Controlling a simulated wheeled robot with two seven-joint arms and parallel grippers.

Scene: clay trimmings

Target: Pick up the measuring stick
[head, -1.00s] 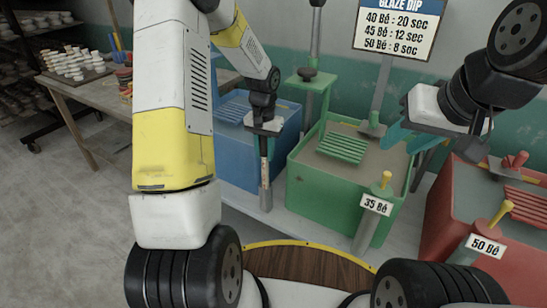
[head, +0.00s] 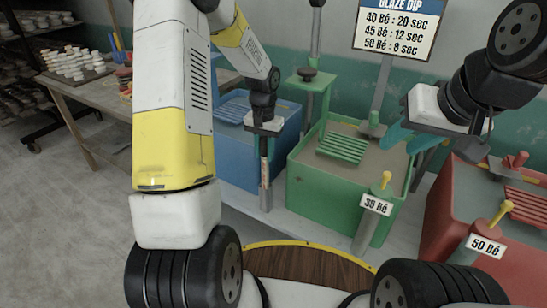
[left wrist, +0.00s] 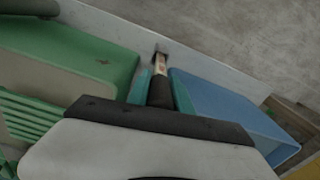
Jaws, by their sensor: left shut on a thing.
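The measuring stick (head: 264,172) is a thin upright rod in front of the blue tub, dark above with a reddish mark and a grey lower end. My left gripper (head: 264,134) is shut on its upper part. In the left wrist view the stick (left wrist: 161,70) runs between the two teal fingers of my left gripper (left wrist: 162,82). Its top is hidden by the gripper, and I cannot tell whether its lower end touches the ledge. My right gripper (head: 410,140) hangs above the right side of the green tub, its teal fingers apart and empty.
A blue tub (head: 237,168), a green tub (head: 325,192) and a red tub (head: 460,205) stand in a row on a pale ledge. Yellow-topped tubes labelled 35 Bé (head: 367,228) and 50 Bé (head: 484,240) stand before the green and red tubs. A worktable (head: 110,100) stands left.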

